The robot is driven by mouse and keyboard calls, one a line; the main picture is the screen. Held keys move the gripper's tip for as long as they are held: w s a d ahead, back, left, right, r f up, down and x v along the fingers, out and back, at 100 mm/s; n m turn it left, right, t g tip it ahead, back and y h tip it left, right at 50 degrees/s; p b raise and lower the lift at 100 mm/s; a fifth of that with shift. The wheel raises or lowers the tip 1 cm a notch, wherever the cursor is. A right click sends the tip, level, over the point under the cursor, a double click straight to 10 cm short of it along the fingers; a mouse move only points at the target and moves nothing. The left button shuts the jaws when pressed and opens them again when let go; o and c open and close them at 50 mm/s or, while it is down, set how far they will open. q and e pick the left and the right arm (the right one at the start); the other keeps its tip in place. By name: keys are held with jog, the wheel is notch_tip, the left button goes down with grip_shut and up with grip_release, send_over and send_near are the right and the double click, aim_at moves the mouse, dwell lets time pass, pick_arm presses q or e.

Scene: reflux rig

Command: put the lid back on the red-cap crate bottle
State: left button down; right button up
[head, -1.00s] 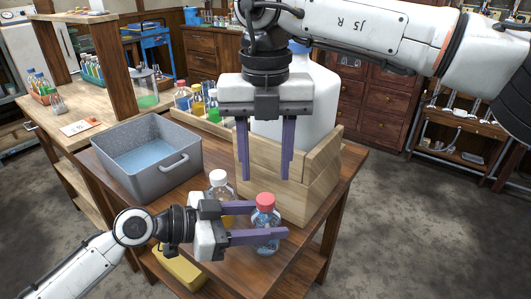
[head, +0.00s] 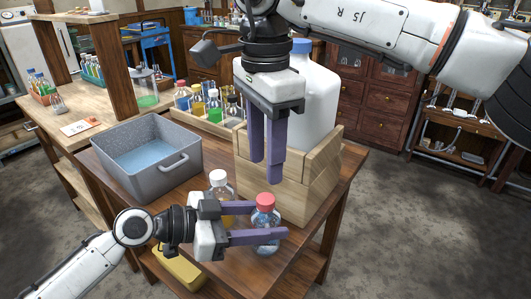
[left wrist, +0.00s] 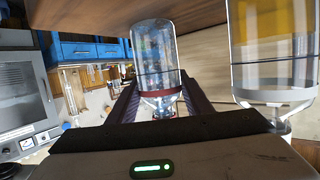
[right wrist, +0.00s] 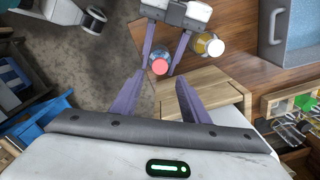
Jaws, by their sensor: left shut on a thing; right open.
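The red-cap bottle (head: 266,243) is clear glass and stands upright at the front of the wooden table. Its red cap (head: 265,201) sits on top; I cannot tell whether it is tightened. My left gripper (head: 270,220) is shut on the bottle from the left, fingers level. My right gripper (head: 265,171) is open and empty, fingers pointing down above the bottle. In the right wrist view the red cap (right wrist: 160,66) shows just beyond and between its fingertips.
A white-cap bottle (head: 219,180) with amber contents stands close behind my left gripper. A wooden crate (head: 300,190) holding a big white jug (head: 318,100) stands just behind the red-cap bottle. A grey tub (head: 150,178) of water is at left, beside a rack of bottles (head: 212,116).

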aim_at(266, 198)
jog(key=shift+n, duration=0.5)
jog(key=shift+f, duration=4)
